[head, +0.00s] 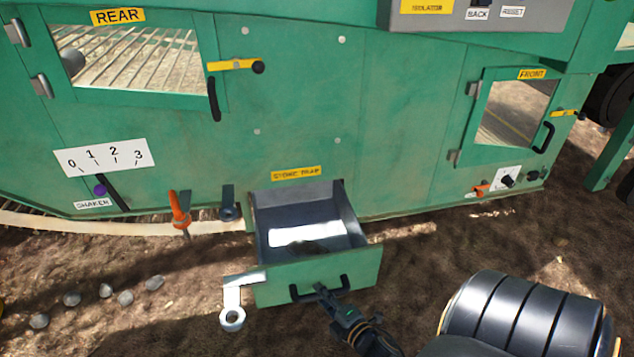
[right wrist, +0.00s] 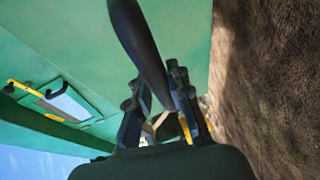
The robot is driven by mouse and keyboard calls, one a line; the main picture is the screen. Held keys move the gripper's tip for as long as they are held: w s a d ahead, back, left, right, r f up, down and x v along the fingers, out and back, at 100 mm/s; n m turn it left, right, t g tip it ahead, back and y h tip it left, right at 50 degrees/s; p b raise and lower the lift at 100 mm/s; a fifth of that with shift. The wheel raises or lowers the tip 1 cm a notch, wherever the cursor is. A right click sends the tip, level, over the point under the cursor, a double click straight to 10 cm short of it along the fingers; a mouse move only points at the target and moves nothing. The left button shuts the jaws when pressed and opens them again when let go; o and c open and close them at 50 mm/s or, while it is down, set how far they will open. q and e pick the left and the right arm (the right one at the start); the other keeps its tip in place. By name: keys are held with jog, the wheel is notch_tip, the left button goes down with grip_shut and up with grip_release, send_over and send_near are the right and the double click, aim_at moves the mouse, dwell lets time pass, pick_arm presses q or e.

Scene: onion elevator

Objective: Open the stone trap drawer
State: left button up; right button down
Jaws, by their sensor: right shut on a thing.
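The stone trap drawer (head: 318,279) is a green-fronted metal box under the yellow "STONE TRAP" label (head: 296,173). It stands well out from the green machine wall, and its grey inside shows from above. A bright patch and a dark lump lie on its floor; I cannot tell what the lump is. My right gripper (head: 324,292) is shut on the drawer's black handle (head: 302,292). In the right wrist view the handle (right wrist: 138,42) runs between the fingers (right wrist: 160,100). My left gripper is not in view.
A grey latch with a ring (head: 232,318) hangs at the drawer's left front corner. An orange-handled item (head: 180,212) and a shaker lever (head: 112,190) are on the wall to the left. Several stones (head: 125,297) lie on the soil at left.

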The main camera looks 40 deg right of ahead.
jog(key=shift+s+a, duration=0.6)
jog(key=shift+s, duration=0.35)
jog(key=c, duration=1.2)
grip_release()
jog(key=v, duration=1.2)
